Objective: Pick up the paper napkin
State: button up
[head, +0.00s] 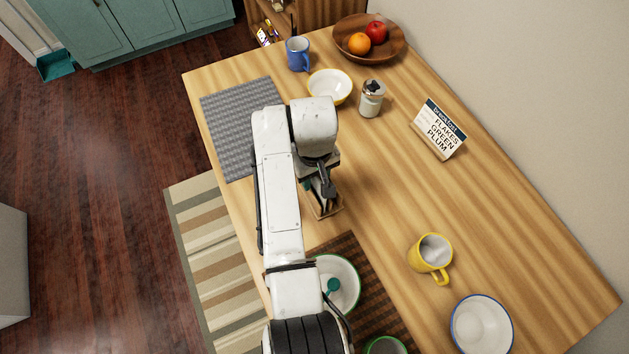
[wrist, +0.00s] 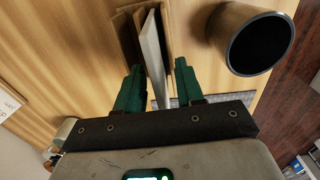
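The white paper napkin (wrist: 155,60) stands on edge in a small wooden holder (wrist: 124,32) in the wrist view. The holder also shows in the head view (head: 327,212), just below my gripper and partly hidden by it. My gripper (wrist: 158,76) has its two green fingers apart, one on each side of the napkin, with a visible gap at each side. In the head view my gripper (head: 320,187) is over the holder, and the napkin is mostly hidden there.
A dark hollow cylinder (wrist: 262,44) stands close right of the holder in the wrist view. In the head view, a grey mat (head: 222,112), a white bowl (head: 330,86), a shaker (head: 371,98), a menu sign (head: 438,130) and a yellow mug (head: 431,255) surround clear table.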

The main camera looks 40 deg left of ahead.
jog(key=shift+f, duration=0.1)
grip_shut()
dwell(0.5)
